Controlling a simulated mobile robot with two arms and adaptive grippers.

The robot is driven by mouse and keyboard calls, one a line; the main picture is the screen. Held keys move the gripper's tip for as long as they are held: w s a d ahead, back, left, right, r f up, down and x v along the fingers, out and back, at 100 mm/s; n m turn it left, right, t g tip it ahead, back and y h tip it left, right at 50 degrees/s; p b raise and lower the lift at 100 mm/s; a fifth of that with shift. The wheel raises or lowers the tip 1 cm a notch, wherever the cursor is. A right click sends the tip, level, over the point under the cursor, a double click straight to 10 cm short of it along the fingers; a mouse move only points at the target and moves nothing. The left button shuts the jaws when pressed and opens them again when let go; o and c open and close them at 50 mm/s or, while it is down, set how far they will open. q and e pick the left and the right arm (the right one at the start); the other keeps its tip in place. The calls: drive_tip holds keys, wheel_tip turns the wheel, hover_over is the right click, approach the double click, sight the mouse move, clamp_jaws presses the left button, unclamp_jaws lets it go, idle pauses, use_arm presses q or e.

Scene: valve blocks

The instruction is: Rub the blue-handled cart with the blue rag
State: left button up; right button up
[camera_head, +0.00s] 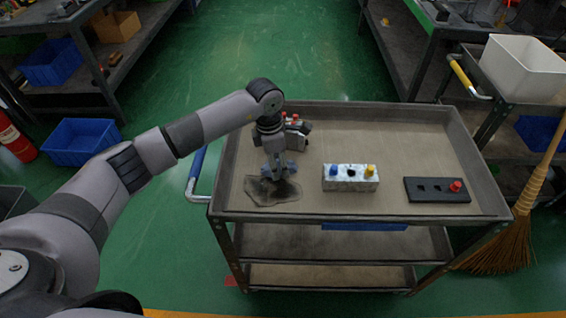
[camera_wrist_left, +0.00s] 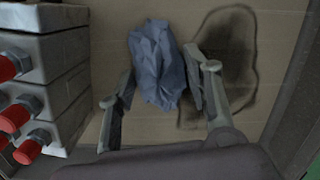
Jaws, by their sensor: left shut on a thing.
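The blue-handled cart (camera_head: 410,140) stands in the middle of the head view, its blue handle (camera_head: 197,165) at the left end. A dark, irregular stain (camera_head: 258,195) marks the left front of its top; it also shows in the left wrist view (camera_wrist_left: 243,52). My left gripper (camera_head: 278,172) points down over the cart top, beside the stain's upper edge. It is shut on the crumpled blue rag (camera_wrist_left: 157,60), which sits between its fingers in the left wrist view. Whether the rag touches the top is hard to tell. My right gripper is not in view.
A valve block with red knobs (camera_head: 297,128) stands close behind my left gripper, and at left in the wrist view (camera_wrist_left: 55,75). A white block with coloured knobs (camera_head: 350,178) and a black plate (camera_head: 425,190) stand to the right. The cart has raised rims.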

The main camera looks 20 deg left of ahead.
sight(268, 208)
use_arm(q)
drive_tip(key=shift+s+a, duration=0.1)
drive_tip(key=shift+a, duration=0.15)
drive_tip(key=shift+s, duration=0.15)
drive_tip(key=shift+s+d+f+p, duration=0.1)
drive_tip(key=shift+s+d+p, duration=0.25)
drive_tip(key=shift+s, duration=0.5)
drive_tip(key=shift+s+d+p, duration=0.15)
drive_tip(key=shift+s+p, duration=0.25)
drive_tip(key=shift+s, duration=0.4)
drive_tip(key=shift+s+d+f+p, duration=0.1)
drive_tip(key=shift+s+d+p, duration=0.25)
drive_tip(key=shift+s, duration=0.5)
drive_tip(key=shift+s+d+p, duration=0.25)
drive_tip(key=shift+s+p, duration=0.05)
drive_tip(key=shift+s, duration=0.75)
drive_tip(key=shift+s+d+p, duration=0.3)
drive_tip(key=shift+s+p, duration=0.05)
drive_tip(key=shift+s, duration=0.7)
drive_tip(key=shift+s+d+p, duration=0.25)
drive_tip(key=shift+s+p, duration=0.05)
drive_tip(key=shift+s, duration=0.75)
